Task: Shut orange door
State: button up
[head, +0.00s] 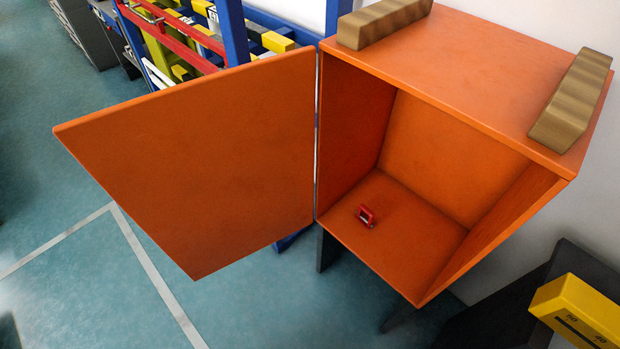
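The orange door (200,160) stands wide open in the head view. It is hinged on the left front edge of the orange cabinet (480,55) and swings out to the left. The cabinet's inside is in plain sight. A small red object (366,216) sits on the cabinet floor, near the front left. My gripper is not in the frame.
Two brown wooden blocks lie on the cabinet top, one at the left (385,20) and one at the right (572,98). A blue frame (232,32) with red bars and yellow parts stands behind the door. A yellow numbered block (580,310) is at the lower right. Floor (70,290) left of the door is clear.

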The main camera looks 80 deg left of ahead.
aim_at(217, 169)
jog(key=k+j+u, duration=0.15)
jog(key=k+j, duration=0.2)
jog(key=k, duration=0.25)
jog(key=k+j+u, duration=0.1)
jog(key=k+j, duration=0.25)
jog(key=k, duration=0.25)
jog(key=k+j+u, duration=0.15)
jog(key=k+j, duration=0.4)
jog(key=j, duration=0.35)
jog(key=k+j+u, duration=0.1)
jog(key=j, duration=0.35)
jog(key=k+j, duration=0.15)
jog(key=j, duration=0.3)
jog(key=k+j+u, duration=0.1)
jog(key=j, duration=0.35)
jog(key=k+j, duration=0.15)
jog(key=j, duration=0.15)
jog(key=i+j+z, duration=0.05)
